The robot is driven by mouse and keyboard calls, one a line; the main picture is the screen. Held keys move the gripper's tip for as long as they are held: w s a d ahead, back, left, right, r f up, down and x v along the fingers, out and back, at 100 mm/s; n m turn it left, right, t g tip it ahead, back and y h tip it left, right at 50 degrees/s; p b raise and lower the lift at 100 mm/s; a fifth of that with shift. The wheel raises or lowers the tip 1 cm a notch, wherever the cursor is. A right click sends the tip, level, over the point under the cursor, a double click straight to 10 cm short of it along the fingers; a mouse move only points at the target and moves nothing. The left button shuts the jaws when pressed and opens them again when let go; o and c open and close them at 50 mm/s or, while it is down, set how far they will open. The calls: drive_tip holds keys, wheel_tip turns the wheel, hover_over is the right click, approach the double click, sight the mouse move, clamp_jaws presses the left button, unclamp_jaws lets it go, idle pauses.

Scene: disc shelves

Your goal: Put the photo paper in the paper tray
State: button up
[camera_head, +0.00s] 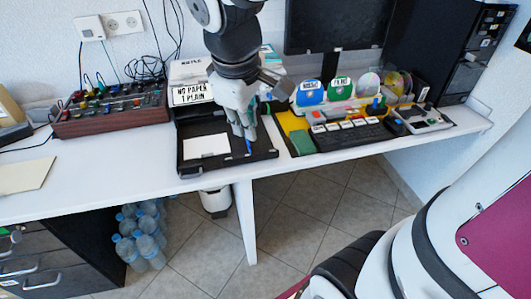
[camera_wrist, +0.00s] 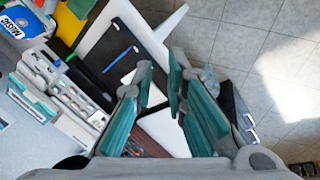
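A white sheet (camera_head: 206,145), which looks like the photo paper, lies flat in the left part of the black paper tray (camera_head: 197,166). The tray is in front of the printer, whose label reads "NO PAPER 1 PLAIN" (camera_head: 193,94). My gripper (camera_head: 245,132) is over the tray's right part, to the right of the sheet. In the wrist view my gripper's (camera_wrist: 161,80) teal finger pads are apart, with nothing seen held between them. A white piece, probably the sheet, shows in the wrist view (camera_wrist: 153,92), partly hidden by the left finger. Contact cannot be told.
A blue strip (camera_head: 248,147) lies on the tray's right side. A dark red box with small parts (camera_head: 110,113) is at left, near a cream sheet (camera_head: 26,174). Discs, a keyboard (camera_head: 352,135) and a monitor (camera_head: 338,24) are at right.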

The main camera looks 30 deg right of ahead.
drive_tip(key=s+a+m+y, duration=0.1)
drive_tip(key=s+m, duration=0.2)
drive_tip(key=s, duration=0.6)
drive_tip(key=s+a+r+m+g+y, duration=0.1)
drive_tip(key=s+m, duration=0.2)
drive_tip(key=s, duration=0.6)
drive_tip(key=shift+s+a, duration=0.3)
drive_tip(key=shift+s, duration=0.05)
drive_tip(key=shift+r, duration=0.1)
wheel_tip(320, 180, up, 12)
drive_tip(key=t+p, duration=0.2)
drive_tip(key=p, duration=0.8)
drive_tip(key=shift+d+p, duration=0.2)
drive_tip(key=shift+p, duration=0.1)
